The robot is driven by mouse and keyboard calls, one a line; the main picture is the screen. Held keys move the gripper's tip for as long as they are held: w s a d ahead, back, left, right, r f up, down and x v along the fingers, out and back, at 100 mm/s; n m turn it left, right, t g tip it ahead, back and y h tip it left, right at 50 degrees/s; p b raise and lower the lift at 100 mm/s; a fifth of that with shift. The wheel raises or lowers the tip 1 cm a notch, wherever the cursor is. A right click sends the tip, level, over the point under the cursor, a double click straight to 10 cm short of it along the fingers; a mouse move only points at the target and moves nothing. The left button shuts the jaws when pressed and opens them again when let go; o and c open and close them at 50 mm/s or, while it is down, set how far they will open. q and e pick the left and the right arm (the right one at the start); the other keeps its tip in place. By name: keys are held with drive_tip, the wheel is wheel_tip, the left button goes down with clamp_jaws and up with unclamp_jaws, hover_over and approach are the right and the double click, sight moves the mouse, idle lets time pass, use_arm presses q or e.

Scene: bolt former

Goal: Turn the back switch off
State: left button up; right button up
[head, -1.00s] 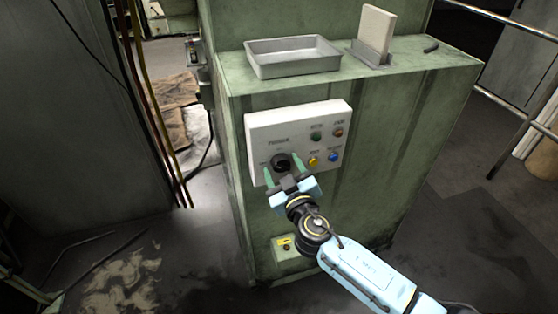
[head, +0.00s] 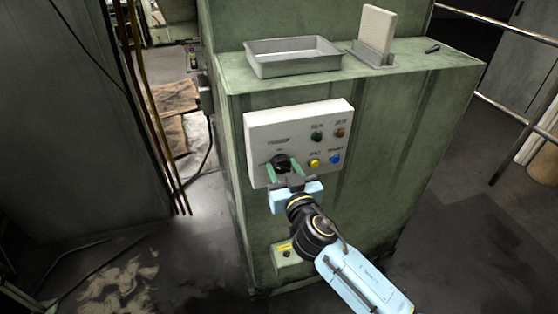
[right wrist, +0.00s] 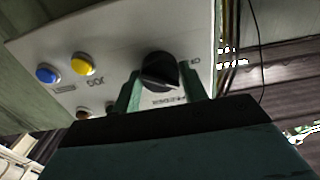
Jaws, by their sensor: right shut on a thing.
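The white control panel (head: 298,118) is on the front of the green machine. Its black rotary switch (head: 282,160) is at the panel's left; it also shows in the right wrist view (right wrist: 160,70). My right gripper (head: 284,170) is at the switch, its green fingers on either side of the knob and shut on it. In the right wrist view, the right gripper's fingers (right wrist: 162,88) flank the knob, whose front ridge is partly visible. The switch's exact setting is too small to read. My left gripper is not in view.
Yellow (head: 314,163) and blue (head: 335,159) buttons sit right of the switch, with two indicators above. A small box (head: 284,262) with a yellow label is lower down. A metal tray (head: 292,69) and an upright pale board (head: 376,32) are on top.

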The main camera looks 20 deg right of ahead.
drive_tip(key=shift+c, duration=1.4)
drive_tip(key=n, duration=0.3)
drive_tip(key=shift+p, duration=0.4)
drive_tip(key=n+p, duration=0.1)
drive_tip(key=n, duration=0.3)
drive_tip(key=shift+n, duration=0.3)
drive_tip(key=o, duration=1.2)
drive_tip(key=s, duration=0.8)
drive_tip(key=shift+d, duration=0.15)
